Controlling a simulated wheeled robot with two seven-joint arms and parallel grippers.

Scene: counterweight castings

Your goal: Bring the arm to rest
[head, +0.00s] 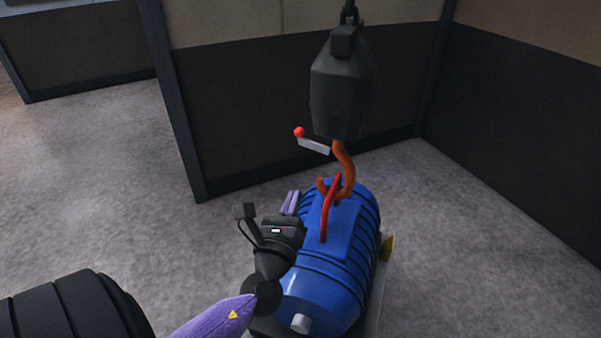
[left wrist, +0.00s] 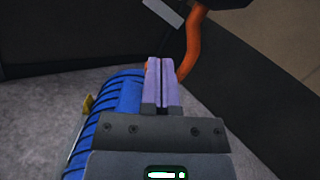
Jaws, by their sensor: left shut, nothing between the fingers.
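My left gripper (head: 290,202) comes in from the lower left in the head view, just left of the blue ribbed motor-like body (head: 337,262). Its two purple fingers are together with nothing between them; they also show closed in the left wrist view (left wrist: 162,85). The blue body (left wrist: 116,100) is behind and left of the fingers there. A red loop (head: 328,212) stands on top of the blue body, and an orange hook (head: 346,170) hangs at it. I cannot tell whether the fingers touch the blue body. My right gripper is in neither view.
A dark hoist block (head: 340,92) hangs on a chain above the blue body. A grey lever with a red knob (head: 299,132) sticks out from its left. Dark partition walls (head: 510,130) stand behind and right. Grey floor (head: 110,190) on the left is clear.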

